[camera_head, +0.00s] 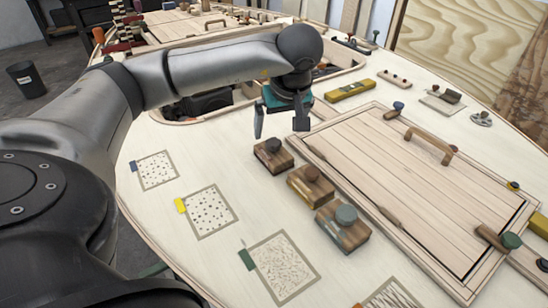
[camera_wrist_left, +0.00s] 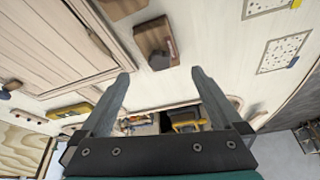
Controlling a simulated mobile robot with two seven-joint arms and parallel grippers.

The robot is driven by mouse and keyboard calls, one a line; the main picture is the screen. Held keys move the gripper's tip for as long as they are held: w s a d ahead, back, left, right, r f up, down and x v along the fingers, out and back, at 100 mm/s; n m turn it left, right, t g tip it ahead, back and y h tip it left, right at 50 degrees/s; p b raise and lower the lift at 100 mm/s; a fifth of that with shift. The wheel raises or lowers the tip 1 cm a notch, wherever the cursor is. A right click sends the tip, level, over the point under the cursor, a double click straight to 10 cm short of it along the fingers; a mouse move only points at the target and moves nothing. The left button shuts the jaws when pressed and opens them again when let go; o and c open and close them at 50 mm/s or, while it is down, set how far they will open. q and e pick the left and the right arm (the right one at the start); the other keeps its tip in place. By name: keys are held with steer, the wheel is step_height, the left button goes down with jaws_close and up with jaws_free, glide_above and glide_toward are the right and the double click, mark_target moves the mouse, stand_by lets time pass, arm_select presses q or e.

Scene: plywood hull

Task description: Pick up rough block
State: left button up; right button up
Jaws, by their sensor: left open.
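Three wooden blocks with round knobs stand in a row on the pale deck. The far one is a dark-knobbed block (camera_head: 270,160), then comes a brown-knobbed block (camera_head: 303,190), and nearest is a grey-knobbed block (camera_head: 345,237). I cannot tell from their looks which one is the rough block. My left gripper (camera_head: 280,123) is open and empty, fingers pointing down, above and just behind the dark-knobbed block. In the left wrist view, a block with a dark knob (camera_wrist_left: 150,38) lies just beyond the open fingertips, and part of another block (camera_wrist_left: 122,6) shows at the top edge. My right gripper is out of view.
A planked hatch panel (camera_head: 420,185) with a wooden handle lies right of the blocks. Framed textured squares (camera_head: 208,212) with coloured tabs lie to their left. A recessed opening (camera_head: 205,112) is behind the gripper. A yellow level (camera_head: 350,90) lies at the back.

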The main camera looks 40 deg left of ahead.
mark_target(274, 144)
arm_select(q)
steer(key=b+x, duration=0.1)
steer(key=x, duration=0.3)
steer(key=shift+f, duration=0.25)
steer(key=shift+b+x, duration=0.6)
steer(key=shift+x, duration=1)
steer(key=shift+b+x, duration=0.4)
steer(key=shift+x, duration=0.95)
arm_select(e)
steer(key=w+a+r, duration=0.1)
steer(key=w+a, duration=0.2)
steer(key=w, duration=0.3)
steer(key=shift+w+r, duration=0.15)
arm_select(q)
steer(key=shift+c, duration=0.2)
steer(key=c, duration=1.2)
steer(key=shift+a+r, duration=0.1)
steer(key=shift+c, duration=0.5)
